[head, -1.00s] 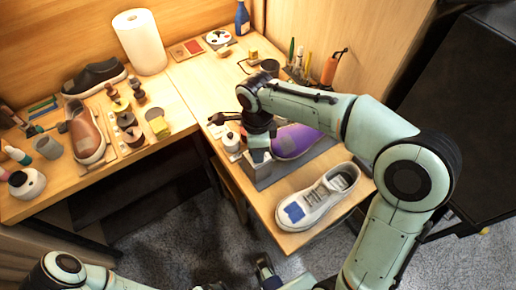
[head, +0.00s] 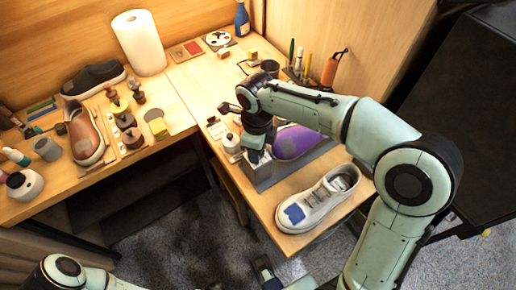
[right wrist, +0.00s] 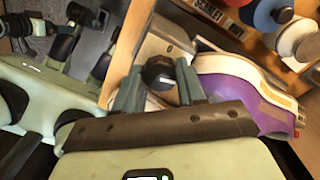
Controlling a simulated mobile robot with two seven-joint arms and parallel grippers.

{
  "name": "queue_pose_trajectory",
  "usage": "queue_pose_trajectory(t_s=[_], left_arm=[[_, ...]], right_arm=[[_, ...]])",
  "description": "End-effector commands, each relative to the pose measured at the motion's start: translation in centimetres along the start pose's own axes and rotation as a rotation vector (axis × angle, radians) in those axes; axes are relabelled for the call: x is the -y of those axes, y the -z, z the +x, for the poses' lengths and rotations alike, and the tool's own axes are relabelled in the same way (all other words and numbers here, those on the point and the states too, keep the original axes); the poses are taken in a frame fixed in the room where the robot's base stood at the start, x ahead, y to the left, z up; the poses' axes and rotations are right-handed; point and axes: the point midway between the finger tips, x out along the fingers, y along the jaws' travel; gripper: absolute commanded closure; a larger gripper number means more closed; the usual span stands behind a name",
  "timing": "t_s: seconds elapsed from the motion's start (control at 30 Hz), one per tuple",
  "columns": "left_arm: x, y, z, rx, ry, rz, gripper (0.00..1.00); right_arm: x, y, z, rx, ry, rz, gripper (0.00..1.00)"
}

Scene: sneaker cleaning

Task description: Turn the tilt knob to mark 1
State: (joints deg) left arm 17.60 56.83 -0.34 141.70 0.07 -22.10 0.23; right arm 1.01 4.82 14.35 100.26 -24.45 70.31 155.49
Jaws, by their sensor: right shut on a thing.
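The dark tilt knob (right wrist: 158,74) sits on the end face of a grey stand in the right wrist view, with a light mark on it. My right gripper (right wrist: 158,88) has its two fingers on either side of the knob and is shut on it. In the head view the right gripper (head: 256,152) is at the near-left end of the grey stand (head: 264,182), and the knob is hidden there. A purple sneaker (head: 294,141) rests on the stand, also seen in the right wrist view (right wrist: 235,88).
A white sneaker (head: 318,203) with a blue patch lies at the table's front right. A white jar (head: 231,144) stands left of the stand. Tools and an orange bottle (head: 329,70) are behind. A brown shoe (head: 86,132) and brushes lie on the left table.

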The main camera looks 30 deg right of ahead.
Motion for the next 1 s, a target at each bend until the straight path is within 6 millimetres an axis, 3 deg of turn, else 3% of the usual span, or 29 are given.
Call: queue_pose_trajectory(t_s=[0.17, 1.0], left_arm=[[0.1, 0.0, 0.3, 0.001, 0.0, 0.0, 0.0], [1.3, 0.4, 4.3, 0.012, 0.003, -0.003, 0.0]], right_arm=[[-0.1, -0.1, 0.0, 0.001, 0.0, 0.216, 0.87], [0.0, -0.1, 0.1, 0.004, 0.001, 0.323, 0.87]])
